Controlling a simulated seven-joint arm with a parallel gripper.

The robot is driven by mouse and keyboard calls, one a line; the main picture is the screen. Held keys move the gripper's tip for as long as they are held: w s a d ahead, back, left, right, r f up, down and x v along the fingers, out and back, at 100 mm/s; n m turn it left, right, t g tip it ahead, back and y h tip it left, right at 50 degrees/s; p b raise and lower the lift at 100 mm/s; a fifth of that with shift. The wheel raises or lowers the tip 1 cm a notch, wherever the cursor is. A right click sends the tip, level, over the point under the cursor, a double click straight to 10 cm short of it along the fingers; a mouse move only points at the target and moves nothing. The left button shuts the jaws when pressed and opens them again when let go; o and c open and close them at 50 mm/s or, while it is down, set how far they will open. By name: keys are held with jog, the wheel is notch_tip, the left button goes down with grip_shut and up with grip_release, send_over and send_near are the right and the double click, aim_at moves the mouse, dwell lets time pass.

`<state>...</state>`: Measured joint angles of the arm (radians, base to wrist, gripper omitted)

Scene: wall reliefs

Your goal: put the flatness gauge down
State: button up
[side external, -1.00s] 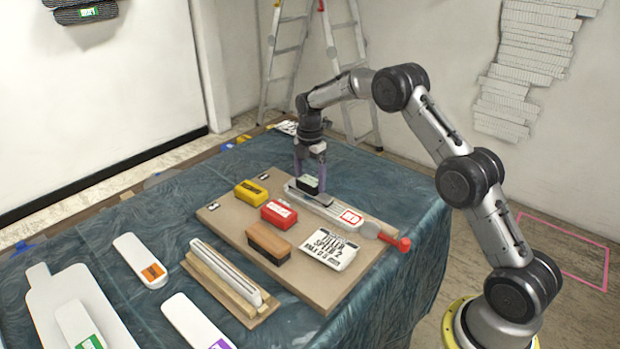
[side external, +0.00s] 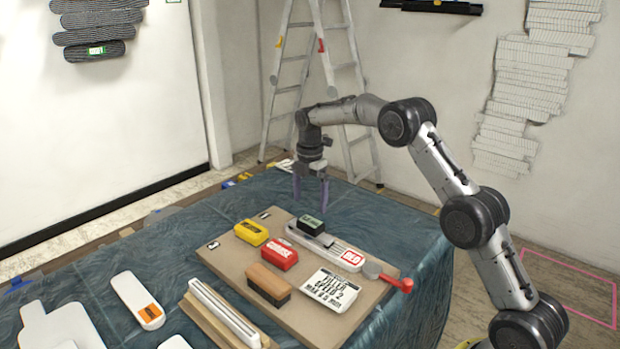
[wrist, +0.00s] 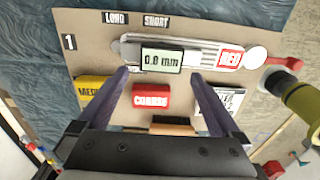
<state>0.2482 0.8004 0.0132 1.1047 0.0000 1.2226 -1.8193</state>
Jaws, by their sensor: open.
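The flatness gauge (side external: 312,226) looks like a small dark block with a pale display face. In the wrist view its display (wrist: 162,60) reads 0.8 mm. It rests on or against the long silver tool with a RED label (side external: 325,247), toward the far side of the brown board; the exact contact is hard to tell. My gripper (side external: 311,192) is open and empty, apart from the gauge and above it. In the wrist view the two purple fingers (wrist: 160,78) stand wide, with the gauge beyond and between their tips.
The brown board (side external: 225,262) also holds a yellow block (side external: 251,232), a red block (side external: 279,254), a wood-topped block (side external: 268,284), a white labelled pack (side external: 330,289) and a red-handled tool (side external: 400,284). Bare blue cloth (side external: 365,208) lies behind the board. A ladder stands beyond the table.

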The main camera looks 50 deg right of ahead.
aim_at(310, 221)
jog(key=s+a+r+m+t, duration=0.1)
jog(key=s+a+r+m, duration=0.2)
jog(key=r, duration=0.5)
jog(key=s+a+r+m, duration=0.1)
jog(key=s+a+r, duration=0.1)
jog(key=s+r, duration=0.45)
jog(key=s+a+r+m+t, duration=0.1)
jog(key=s+a+r+m, duration=0.1)
jog(key=s, duration=0.8)
jog(key=s+a+r+m+t, duration=0.2)
jog(key=s+a+m, duration=0.3)
jog(key=s, duration=0.5)
jog(key=m, duration=0.2)
jog(key=shift+s+a+m, duration=0.2)
jog(key=shift+a+m, duration=0.1)
jog(key=s+f+m, duration=0.1)
jog(key=s+f, duration=0.1)
jog(key=s, duration=0.1)
jog(key=s+a+f+m+t, duration=0.1)
jog(key=s+m, duration=0.1)
jog(key=s, duration=0.1)
jog(key=s+f+m, duration=0.1)
jog(key=s+f, duration=0.1)
jog(key=s, duration=0.1)
jog(key=shift+a+f+t, duration=0.2)
jog(key=shift+f+t, duration=0.1)
jog(key=shift+c, duration=0.6)
